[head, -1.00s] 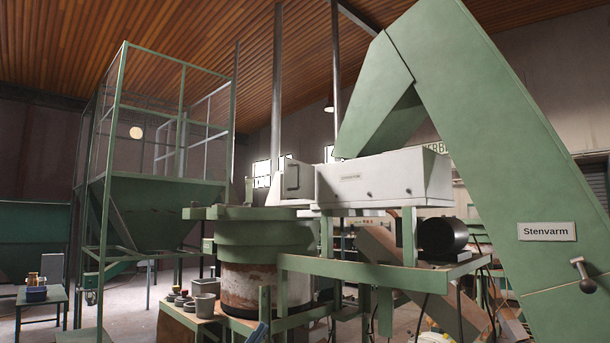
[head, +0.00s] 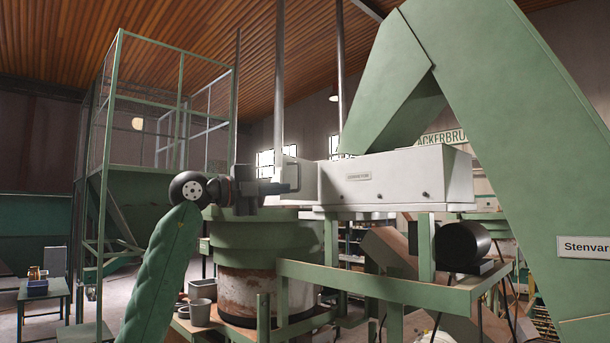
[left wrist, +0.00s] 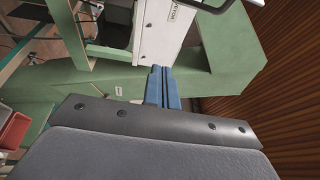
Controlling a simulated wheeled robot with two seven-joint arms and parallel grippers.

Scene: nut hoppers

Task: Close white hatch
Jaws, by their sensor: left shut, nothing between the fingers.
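The white hatch (head: 308,172) is a pale panel with a dark bar handle, standing out at the left end of the long white box (head: 395,180). My left gripper (head: 288,187) reaches in from the left at the hatch's height, and its fingertips overlap the hatch's left part and handle. I cannot tell whether they touch. In the left wrist view the blue fingers (left wrist: 162,88) are together and empty, just below the white box (left wrist: 165,30). A dark bar handle (left wrist: 212,6) shows at that view's top edge. My right gripper is not in view.
A green frame (head: 380,285) and a rusty drum (head: 265,295) stand below the box. A large green chute (head: 520,150) rises on the right. A grey bucket (head: 200,312) is on the low bench. Open floor lies at lower left.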

